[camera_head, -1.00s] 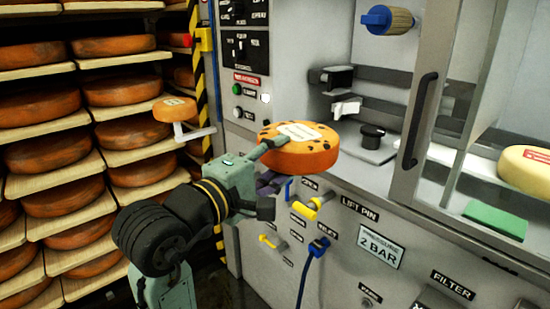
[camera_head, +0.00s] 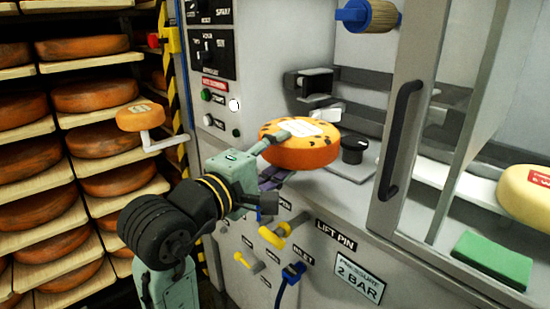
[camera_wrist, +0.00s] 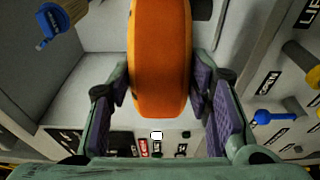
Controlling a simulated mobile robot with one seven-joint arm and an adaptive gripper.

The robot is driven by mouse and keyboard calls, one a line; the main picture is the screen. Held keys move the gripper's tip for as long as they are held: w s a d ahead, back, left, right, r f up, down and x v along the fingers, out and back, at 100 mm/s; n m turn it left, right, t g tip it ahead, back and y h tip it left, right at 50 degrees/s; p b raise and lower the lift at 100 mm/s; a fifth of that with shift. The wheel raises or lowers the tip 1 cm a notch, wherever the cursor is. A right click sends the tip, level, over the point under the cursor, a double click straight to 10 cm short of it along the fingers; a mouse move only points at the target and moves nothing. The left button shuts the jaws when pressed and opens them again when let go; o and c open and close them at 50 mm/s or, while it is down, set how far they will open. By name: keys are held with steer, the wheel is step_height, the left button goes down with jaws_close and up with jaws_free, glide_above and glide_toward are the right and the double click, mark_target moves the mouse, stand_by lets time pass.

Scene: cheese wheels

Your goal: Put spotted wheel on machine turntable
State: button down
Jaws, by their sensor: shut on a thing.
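The spotted wheel (camera_head: 310,157), orange with dark spots and a pale label on top, is held level by my gripper (camera_head: 283,153) in front of the machine's open bay. One finger lies over the top near the label, and a purple-padded finger is below at the near side. In the wrist view the wheel (camera_wrist: 160,60) shows as an orange band between both purple pads. My gripper (camera_wrist: 158,88) is shut on it. The wheel hides part of the bay behind it. I cannot make out a turntable for certain.
A black knob (camera_head: 354,150) stands on a grey plate just right of the wheel. A glazed door with a black handle (camera_head: 400,140) is further right, with a yellow cheese (camera_head: 528,195) and green block (camera_head: 491,259) beyond. Yellow valve handles (camera_head: 274,238) project below. Shelves of cheeses fill the left.

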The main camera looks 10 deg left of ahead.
steer(key=d+f+b+x, duration=0.1)
steer(key=b+x, duration=0.1)
steer(key=x, duration=0.7)
steer(key=s+d+f+b+x, duration=0.1)
steer(key=d+b+x, duration=0.1)
steer(key=x, duration=0.7)
steer(key=shift+d, duration=0.4)
stand_by(0.6)
steer(key=shift+f, duration=0.25)
stand_by(0.5)
steer(key=c, duration=1)
jaws_free()
steer(key=shift+s, duration=0.1)
steer(key=shift+o, duration=1.3)
steer(key=shift+f, duration=0.1)
